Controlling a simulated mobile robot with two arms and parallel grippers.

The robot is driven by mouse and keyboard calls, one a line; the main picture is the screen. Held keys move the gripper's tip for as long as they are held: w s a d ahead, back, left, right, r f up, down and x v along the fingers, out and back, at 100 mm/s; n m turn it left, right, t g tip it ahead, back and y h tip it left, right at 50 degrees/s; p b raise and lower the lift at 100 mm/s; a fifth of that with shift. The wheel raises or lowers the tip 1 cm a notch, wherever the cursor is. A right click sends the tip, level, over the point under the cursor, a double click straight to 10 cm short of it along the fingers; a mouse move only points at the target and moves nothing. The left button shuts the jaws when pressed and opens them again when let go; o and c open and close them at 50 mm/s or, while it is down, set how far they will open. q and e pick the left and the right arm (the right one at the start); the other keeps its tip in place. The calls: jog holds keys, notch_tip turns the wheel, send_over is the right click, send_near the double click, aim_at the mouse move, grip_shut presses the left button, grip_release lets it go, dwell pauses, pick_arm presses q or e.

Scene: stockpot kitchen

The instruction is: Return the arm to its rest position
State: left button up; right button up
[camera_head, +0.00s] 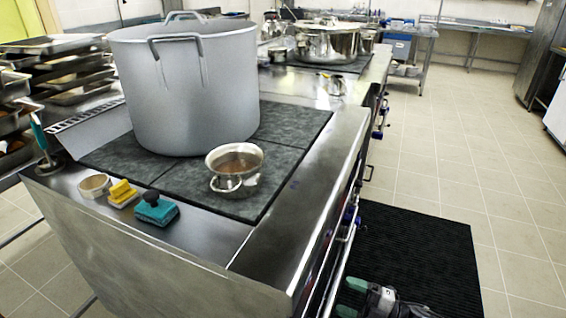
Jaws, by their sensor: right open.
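My right gripper (362,297) shows at the bottom edge, low and to the right of the stove's front side, above the black floor mat. Its green-tipped fingers are apart, with nothing seen between them. It is clear of the items on the stove. Most of my right arm is out of the picture. My left gripper is not in view.
A large grey stockpot (188,90) and a small metal pot (234,168) stand on the dark cooktop (290,130). Tiled floor (450,150) at right is clear.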

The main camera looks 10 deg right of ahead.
jog(key=s+d+f+m+h+p, duration=0.35)
jog(key=f+m+h, duration=0.3)
jog(key=f, duration=0.35)
jog(key=s+d+f+m+h+p, duration=0.2)
jog(key=s+f+m+h, duration=0.4)
jog(key=f, duration=0.3)
jog(key=s+a+f+m+g+h+p, duration=0.1)
jog(key=s+a+f+m+g, duration=0.1)
jog(key=s, duration=0.7)
jog(key=s+a+f+m+g+p, duration=0.1)
jog(key=s+f+m+g, duration=0.2)
jog(key=s+f, duration=0.3)
jog(key=s+a+f+m+g+h+p, duration=0.1)
jog(key=s+f+g, duration=0.3)
jog(key=s, duration=0.9)
jog(key=shift+s+a+m+g+h+p, duration=0.15)
jog(key=shift+a+m+g+h+p, duration=0.3)
jog(key=shift+a+m, duration=0.4)
